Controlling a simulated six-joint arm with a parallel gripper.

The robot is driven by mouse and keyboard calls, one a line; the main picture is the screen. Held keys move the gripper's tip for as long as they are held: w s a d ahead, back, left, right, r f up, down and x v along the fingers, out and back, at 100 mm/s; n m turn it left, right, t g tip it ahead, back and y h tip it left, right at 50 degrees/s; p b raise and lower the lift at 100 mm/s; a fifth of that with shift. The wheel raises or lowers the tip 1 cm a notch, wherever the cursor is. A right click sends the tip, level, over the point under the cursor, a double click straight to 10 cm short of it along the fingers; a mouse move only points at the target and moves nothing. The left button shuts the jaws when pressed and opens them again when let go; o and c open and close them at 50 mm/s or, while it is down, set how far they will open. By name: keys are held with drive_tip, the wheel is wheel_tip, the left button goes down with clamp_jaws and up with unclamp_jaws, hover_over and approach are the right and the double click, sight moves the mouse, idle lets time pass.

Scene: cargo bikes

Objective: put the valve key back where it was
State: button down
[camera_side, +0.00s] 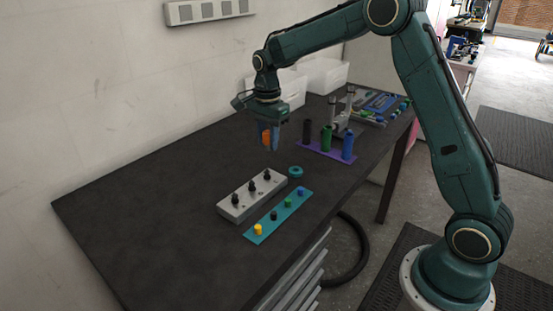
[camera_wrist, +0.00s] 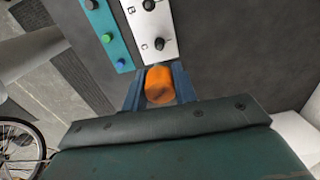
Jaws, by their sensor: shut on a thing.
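My gripper (camera_side: 268,146) is shut on an orange, round-ended piece (camera_side: 266,137), which looks like the valve key. It is held above the dark bench, clear of it. In the wrist view the orange valve key (camera_wrist: 160,86) sits between the two blue fingers. A grey block (camera_side: 252,193) with several black knobs lies nearer the front, below and left of my gripper in the side view. In the wrist view the letters B and C show on this block (camera_wrist: 150,22). A teal ring (camera_side: 295,172) lies on the bench by the block's far end.
A teal strip (camera_side: 267,224) with yellow, black, green and blue pegs lies beside the block. A purple plate (camera_side: 314,150) bears black, green and blue cylinders. Behind are a metal fixture (camera_side: 341,120), a tray of tools (camera_side: 375,107) and white bins (camera_side: 325,75). The bench's left part is clear.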

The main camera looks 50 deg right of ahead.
drive_tip(key=s+d+r+m, duration=0.3)
drive_tip(key=d+r, duration=0.6)
drive_tip(key=d, duration=0.1)
drive_tip(key=f, duration=1.5)
drive_tip(key=shift+a+f, duration=0.25)
drive_tip(key=shift+a, duration=0.05)
drive_tip(key=shift+f, duration=2.15)
drive_tip(key=shift+f, duration=0.6)
